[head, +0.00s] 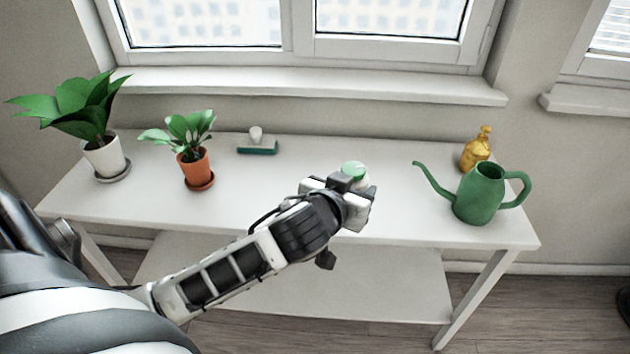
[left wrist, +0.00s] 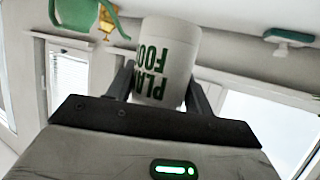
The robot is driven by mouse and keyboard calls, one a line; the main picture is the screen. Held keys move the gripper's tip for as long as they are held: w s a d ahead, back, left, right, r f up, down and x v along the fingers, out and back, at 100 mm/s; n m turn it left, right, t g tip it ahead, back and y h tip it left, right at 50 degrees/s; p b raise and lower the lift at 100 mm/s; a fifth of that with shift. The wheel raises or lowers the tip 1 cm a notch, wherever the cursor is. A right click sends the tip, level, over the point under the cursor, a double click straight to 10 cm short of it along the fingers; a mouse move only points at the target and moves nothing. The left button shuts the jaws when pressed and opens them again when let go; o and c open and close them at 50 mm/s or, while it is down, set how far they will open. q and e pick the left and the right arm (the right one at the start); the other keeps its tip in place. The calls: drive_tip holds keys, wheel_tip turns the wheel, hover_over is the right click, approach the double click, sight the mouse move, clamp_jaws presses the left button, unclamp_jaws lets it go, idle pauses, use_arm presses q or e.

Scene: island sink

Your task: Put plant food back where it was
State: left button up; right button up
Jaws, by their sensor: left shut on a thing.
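The plant food is a white container with green lettering (left wrist: 165,60), upside down in the left wrist view. In the head view its green lid (head: 354,169) shows at the end of my left arm. My left gripper (head: 352,188) is shut on the plant food, over the front half of the white table (head: 420,205). Its two dark fingers flank the container in the left wrist view (left wrist: 160,90). The gripper hides most of the container in the head view, so I cannot tell if its base touches the table. My right gripper is not in view.
A green watering can (head: 480,194) and a yellow bottle (head: 476,150) stand at the right. A green-and-white brush (head: 257,146) lies at the back. Plants in a terracotta pot (head: 195,170) and a white pot (head: 104,158) stand at the left. The table's back middle is clear.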

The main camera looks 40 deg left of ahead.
use_arm(q)
drive_tip(key=w+a+f, duration=0.6)
drive_tip(key=a, duration=0.1)
drive_tip(key=w+a+f, duration=0.3)
drive_tip(key=a, duration=0.1)
drive_tip(key=shift+w, duration=0.2)
drive_tip(key=shift+w+a+f+b, duration=0.15)
drive_tip(key=shift+f+b, duration=0.2)
drive_tip(key=shift+f, duration=1.45)
drive_tip(key=shift+f, duration=0.15)
drive_tip(key=o, duration=1)
